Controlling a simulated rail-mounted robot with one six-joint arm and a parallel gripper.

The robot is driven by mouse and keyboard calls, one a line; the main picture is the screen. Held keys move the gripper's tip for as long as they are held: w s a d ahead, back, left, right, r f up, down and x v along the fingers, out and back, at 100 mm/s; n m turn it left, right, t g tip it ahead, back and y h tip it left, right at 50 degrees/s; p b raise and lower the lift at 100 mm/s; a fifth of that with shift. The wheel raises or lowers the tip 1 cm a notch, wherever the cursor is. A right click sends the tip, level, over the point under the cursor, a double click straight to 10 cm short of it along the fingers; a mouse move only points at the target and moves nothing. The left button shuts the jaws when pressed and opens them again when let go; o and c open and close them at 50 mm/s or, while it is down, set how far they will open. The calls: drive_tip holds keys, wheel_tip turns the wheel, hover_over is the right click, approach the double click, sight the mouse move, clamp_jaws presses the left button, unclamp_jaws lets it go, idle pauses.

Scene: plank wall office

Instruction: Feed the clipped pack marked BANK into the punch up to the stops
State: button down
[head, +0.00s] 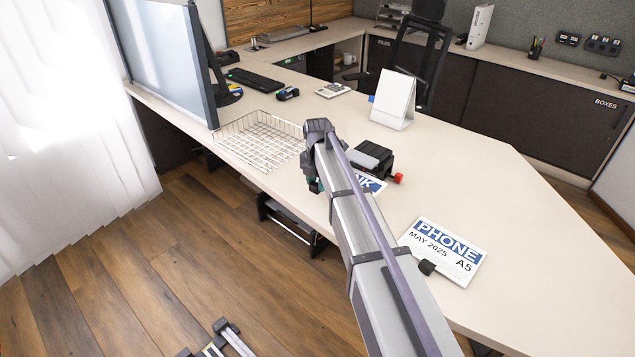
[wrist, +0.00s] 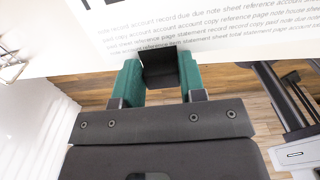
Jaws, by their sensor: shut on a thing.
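The BANK pack (head: 374,185) shows in the head view as a blue band ending in "NK", largely hidden behind my arm. In the wrist view its white page (wrist: 215,28) fills the top, with printed lines and a black clip (wrist: 160,70) on its near edge. My gripper (wrist: 160,80) has its green fingers on either side of this clip, shut on it. In the head view my gripper (head: 316,184) is mostly hidden by the arm. The black punch (head: 374,159) with a red knob stands just beyond the pack. I cannot tell whether the pack touches its stops.
A pack marked PHONE (head: 444,250) with a black clip lies to the right on the desk. A wire tray (head: 262,142) stands at the left, and a white desk calendar (head: 394,99) behind the punch. The desk's right part (head: 530,230) is clear.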

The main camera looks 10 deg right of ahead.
sight(320, 200)
drive_tip(key=f+b, duration=0.2)
drive_tip(key=f, duration=0.1)
drive_tip(key=d+f+b, duration=0.1)
drive_tip(key=f+b, duration=0.1)
drive_tip(key=shift+w, duration=0.4)
drive_tip(key=shift+w+d+r, duration=0.25)
drive_tip(key=shift+w+d, duration=1.05)
drive_tip(key=shift+d, duration=0.3)
drive_tip(key=shift+w+d, duration=0.3)
drive_tip(key=shift+d, duration=0.05)
drive_tip(key=c, duration=0.6)
unclamp_jaws()
wheel_tip(320, 200, up, 11)
drive_tip(key=p, duration=1.1)
drive_tip(key=shift+r, duration=0.1)
drive_tip(key=shift+f, duration=0.2)
